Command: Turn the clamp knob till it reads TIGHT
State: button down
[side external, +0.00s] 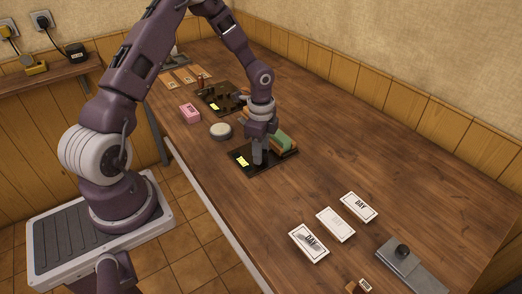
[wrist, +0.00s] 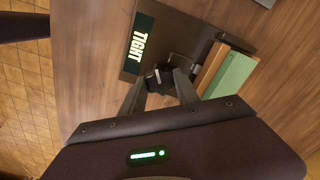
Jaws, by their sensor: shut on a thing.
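The clamp knob (wrist: 157,76) is small and dark with a pale mark, on the black plate of the press (wrist: 190,32). My gripper (wrist: 160,84) is shut on the knob, with one finger at each side of it. In the side view my gripper (side external: 259,160) points down onto the press plate (side external: 250,170) and hides the knob. The display there is a small yellow patch (side external: 242,161), too small to read. A green block (wrist: 233,75) on a wooden piece lies beside the knob.
A second black plate (side external: 222,101), a pink box (side external: 190,113) and a round pale disc (side external: 220,130) lie farther back. Several white DAY cards (side external: 309,243) and a grey metal device (side external: 411,267) lie at the front.

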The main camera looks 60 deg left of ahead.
jog(key=c, duration=1.2)
grip_release()
notch_tip(320, 180, up, 7)
jog(key=shift+r, duration=0.1)
jog(key=s+d+r+n+t+y, duration=0.1)
jog(key=s+d+r+n, duration=0.2)
jog(key=r, duration=0.5)
jog(key=s+d+r+n+t+y, duration=0.1)
jog(key=s+d+r+n, duration=0.15)
jog(key=s+r, duration=0.35)
jog(key=s+d+r+n+t, duration=0.1)
jog(key=s+d+r+n, duration=0.1)
jog(key=s, duration=0.2)
jog(key=s+d+r+n+t+h, duration=0.1)
jog(key=s+d+r+n, duration=0.1)
jog(key=s, duration=0.3)
jog(key=s+d+r+n+t+h, duration=0.1)
jog(key=s+d+r+n, duration=0.1)
jog(key=s, duration=0.3)
jog(key=shift+d+r+t, duration=0.3)
jog(key=shift+d+r, duration=0.45)
jog(key=shift+d, duration=0.1)
